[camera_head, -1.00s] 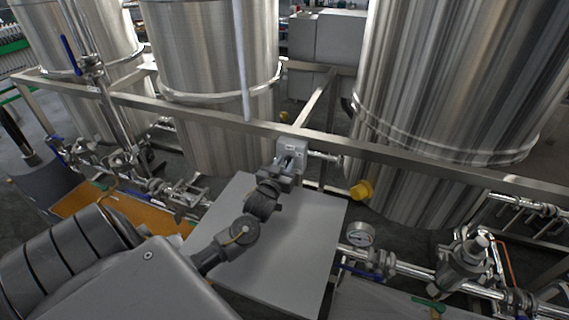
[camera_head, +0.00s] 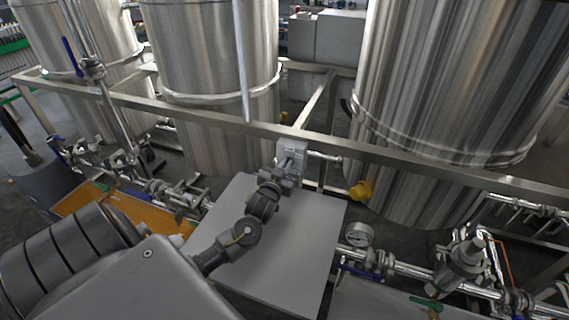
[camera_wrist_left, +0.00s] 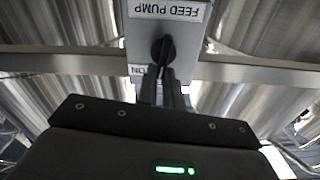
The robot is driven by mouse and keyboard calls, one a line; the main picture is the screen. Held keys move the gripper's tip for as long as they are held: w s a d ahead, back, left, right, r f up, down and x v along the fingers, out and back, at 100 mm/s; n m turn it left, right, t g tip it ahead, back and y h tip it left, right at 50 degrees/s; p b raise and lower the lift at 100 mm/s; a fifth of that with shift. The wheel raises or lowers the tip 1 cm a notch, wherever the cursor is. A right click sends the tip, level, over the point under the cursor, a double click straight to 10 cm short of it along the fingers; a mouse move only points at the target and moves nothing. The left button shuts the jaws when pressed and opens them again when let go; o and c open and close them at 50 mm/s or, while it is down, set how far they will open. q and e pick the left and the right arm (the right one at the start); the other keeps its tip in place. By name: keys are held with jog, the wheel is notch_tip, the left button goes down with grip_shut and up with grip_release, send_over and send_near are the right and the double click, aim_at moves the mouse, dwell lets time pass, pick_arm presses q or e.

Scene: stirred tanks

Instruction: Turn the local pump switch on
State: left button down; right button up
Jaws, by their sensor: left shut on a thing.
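The local pump switch is a small grey box (camera_head: 294,151) fixed at the steel frame rail, in the middle of the head view. In the left wrist view the switch box (camera_wrist_left: 185,32) carries a label reading FEED PUMP, seen upside down, and a dark knob (camera_wrist_left: 162,50). Part of an ON mark shows beside the fingers. My left gripper (camera_head: 290,166) is at the front of the box. In the left wrist view its fingers (camera_wrist_left: 162,80) are close together on the knob. The fingers hide part of the knob. My right gripper is not in view.
A steel rail (camera_head: 400,160) runs across in front of large steel tanks (camera_head: 215,90). A flat grey panel (camera_head: 300,250) lies below my left arm. A gauge (camera_head: 359,234) and piping with valves stand at the lower right.

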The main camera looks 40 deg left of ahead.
pick_arm(q)
jog(key=m+p, duration=0.1)
jog(key=m, duration=0.1)
jog(key=m+p, duration=0.2)
jog(key=m, duration=0.1)
jog(key=shift+w+d+m, duration=0.15)
jog(key=shift+d+m, duration=0.15)
jog(key=shift+d, duration=0.1)
jog(key=shift+d+f+m+p, duration=0.2)
jog(key=shift+m+p, duration=0.35)
jog(key=shift+m, duration=0.55)
jog(key=shift+d+f+m+p, duration=0.1)
jog(key=shift+f+m+p, duration=0.3)
jog(key=shift+m, duration=0.7)
jog(key=shift+w+r, duration=0.1)
jog(key=c, duration=1.5)
grip_release()
jog(key=shift+c, duration=0.2)
